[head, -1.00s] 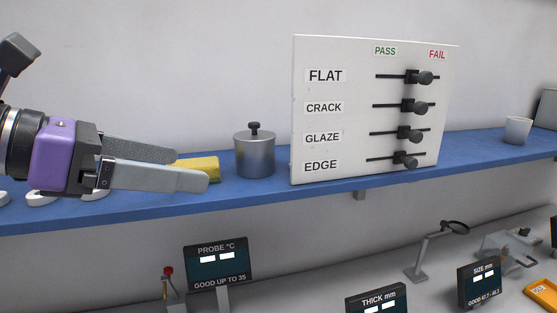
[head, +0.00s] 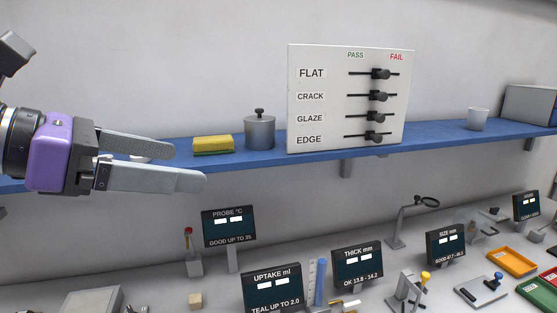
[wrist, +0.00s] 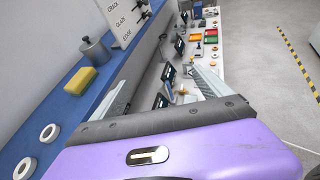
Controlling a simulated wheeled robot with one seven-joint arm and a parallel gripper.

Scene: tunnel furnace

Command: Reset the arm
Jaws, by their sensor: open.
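My gripper (head: 190,166) is at the left of the head view, pointing right, with two grey fingers apart and nothing between them. It is in front of the blue shelf (head: 230,163), and its fingers cover part of the shelf's left end. In the wrist view the purple gripper body fills the bottom, and the shelf runs along the left. Nothing touches the fingers.
On the shelf are a yellow sponge (head: 213,145), a grey lidded pot (head: 260,132), a white slider board (head: 346,100) and a white cup (head: 477,119). Below is a bench with displays such as the probe sign (head: 229,227) and coloured trays (head: 512,262). White rings (wrist: 49,133) lie on the shelf's near part.

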